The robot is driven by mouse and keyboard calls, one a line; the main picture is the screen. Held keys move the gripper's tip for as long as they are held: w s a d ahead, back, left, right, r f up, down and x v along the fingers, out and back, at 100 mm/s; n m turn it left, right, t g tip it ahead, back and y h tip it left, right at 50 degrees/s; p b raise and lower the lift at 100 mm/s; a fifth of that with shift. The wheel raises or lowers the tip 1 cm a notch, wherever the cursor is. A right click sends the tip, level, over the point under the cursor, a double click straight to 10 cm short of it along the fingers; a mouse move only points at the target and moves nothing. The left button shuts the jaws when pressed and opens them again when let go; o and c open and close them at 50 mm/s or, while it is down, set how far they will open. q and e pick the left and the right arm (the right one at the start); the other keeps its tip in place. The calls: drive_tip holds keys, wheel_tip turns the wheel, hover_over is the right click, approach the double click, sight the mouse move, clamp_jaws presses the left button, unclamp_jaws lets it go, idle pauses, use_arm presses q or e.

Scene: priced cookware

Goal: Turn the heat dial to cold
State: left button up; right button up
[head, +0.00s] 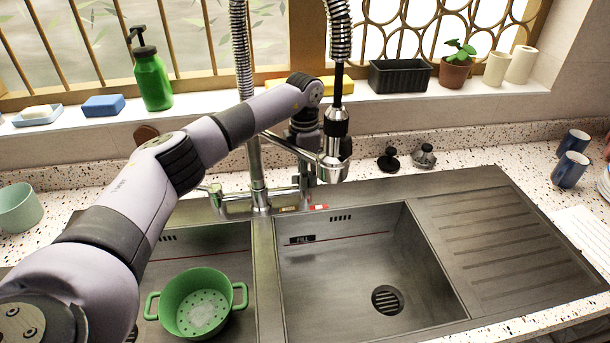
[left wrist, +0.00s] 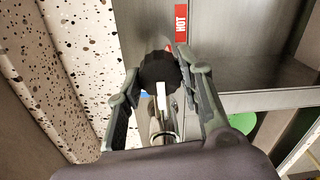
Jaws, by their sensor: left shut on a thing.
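The heat dial (left wrist: 158,72) is a round black knob with a white mark in the left wrist view. The white mark points toward the bottom of that picture. A red HOT label (left wrist: 181,22) lies on the metal just beyond the dial. My left gripper (left wrist: 160,78) is shut on the dial, one finger on each side. In the head view my left gripper (head: 305,178) reaches down behind the tap's spray head, and the dial is hidden. My right gripper is not in view.
The tall spring tap (head: 256,170) and its spray head (head: 334,150) stand close to my left arm. A green colander pot (head: 215,284) sits in the left basin. The right basin (head: 340,260) is empty. Black and metal plugs (head: 388,160) lie behind the sink.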

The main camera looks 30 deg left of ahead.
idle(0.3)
use_arm(q)
drive_tip(key=o, duration=1.2)
drive_tip(key=shift+r, duration=0.1)
wheel_tip(320, 180, up, 12)
drive_tip(key=shift+w+a+f, duration=0.1)
